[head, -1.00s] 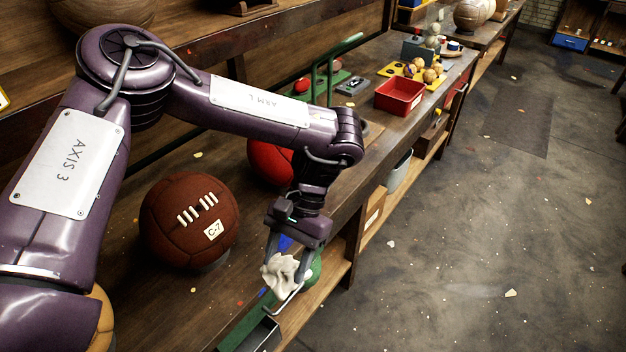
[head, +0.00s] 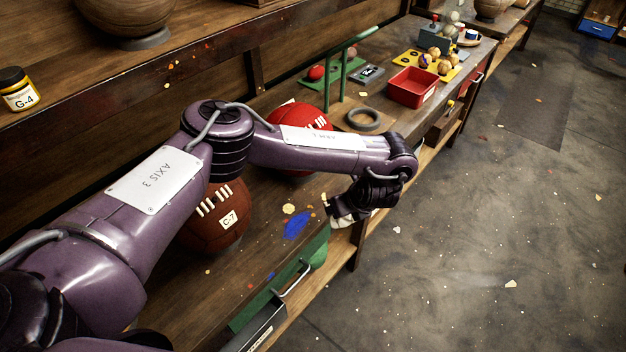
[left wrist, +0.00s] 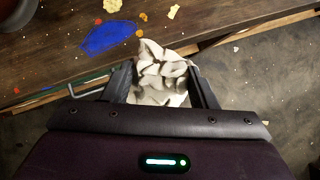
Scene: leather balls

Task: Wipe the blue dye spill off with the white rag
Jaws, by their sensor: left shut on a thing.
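The blue dye spill (head: 297,225) lies on the wooden bench top near its front edge. It also shows in the left wrist view (left wrist: 111,38), ahead and to the left of the gripper. My left gripper (left wrist: 162,80) is shut on the crumpled white rag (left wrist: 160,72), which bulges out past the fingertips. In the head view the rag (head: 345,215) is partly hidden by the wrist, beside the spill on its right, near the bench's front edge. I cannot tell whether the rag touches the wood. My right gripper is in no view.
A brown ball (head: 214,228) marked C-7 sits left of the spill, partly behind my arm. A red ball (head: 301,122) and a dark ring (head: 363,119) lie farther back. A green drawer-like piece with a handle (head: 292,280) is at the front edge. Yellowish flakes lie around the spill.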

